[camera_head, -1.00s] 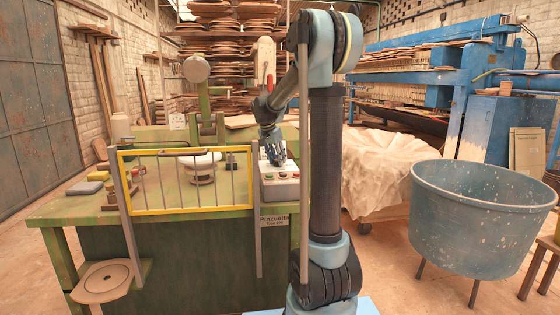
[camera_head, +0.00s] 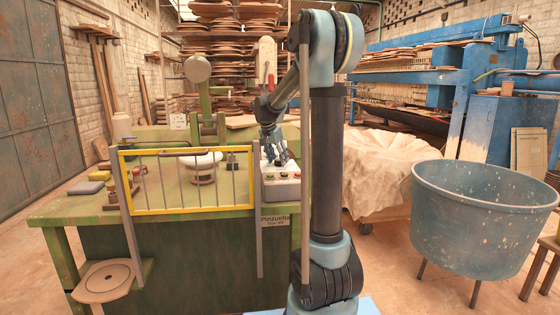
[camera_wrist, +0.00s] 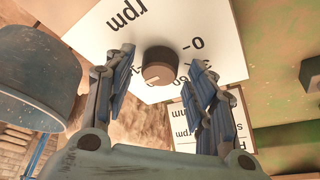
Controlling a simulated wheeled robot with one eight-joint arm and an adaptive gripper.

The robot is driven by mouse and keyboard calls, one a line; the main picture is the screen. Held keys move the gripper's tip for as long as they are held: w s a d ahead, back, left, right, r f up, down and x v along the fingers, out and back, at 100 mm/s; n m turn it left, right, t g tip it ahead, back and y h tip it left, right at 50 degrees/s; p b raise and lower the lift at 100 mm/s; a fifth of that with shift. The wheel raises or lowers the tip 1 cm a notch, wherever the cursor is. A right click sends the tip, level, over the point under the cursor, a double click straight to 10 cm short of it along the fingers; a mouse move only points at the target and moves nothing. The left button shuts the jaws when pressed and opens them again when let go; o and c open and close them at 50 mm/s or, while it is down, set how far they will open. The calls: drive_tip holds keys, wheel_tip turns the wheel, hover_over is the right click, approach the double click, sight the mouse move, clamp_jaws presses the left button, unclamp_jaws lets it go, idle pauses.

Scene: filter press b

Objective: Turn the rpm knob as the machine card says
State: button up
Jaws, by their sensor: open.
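The dark round rpm knob (camera_wrist: 160,66) sits on a white panel (camera_wrist: 205,25) marked "rpm", with a scale beside it that includes 0; other scale numbers are partly hidden. My gripper (camera_wrist: 163,64) is open, with one blue finger on each side of the knob; I cannot tell whether either touches it. In the head view my gripper (camera_head: 276,158) points down over the grey control box (camera_head: 282,190), and the knob cannot be made out there. A printed card (camera_wrist: 188,130) shows behind the right finger in the wrist view, mostly hidden; "rpm" and "mm" are legible.
The control box stands at the right end of the green bench (camera_head: 60,209). A yellow-framed guard (camera_head: 185,211) stands along the bench front. A blue tub (camera_head: 480,235) is to the right, beyond my arm. A white round piece (camera_head: 200,160) sits behind the guard.

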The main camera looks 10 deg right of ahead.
drive_tip(key=v, duration=1.1)
drive_tip(key=shift+r, duration=0.4)
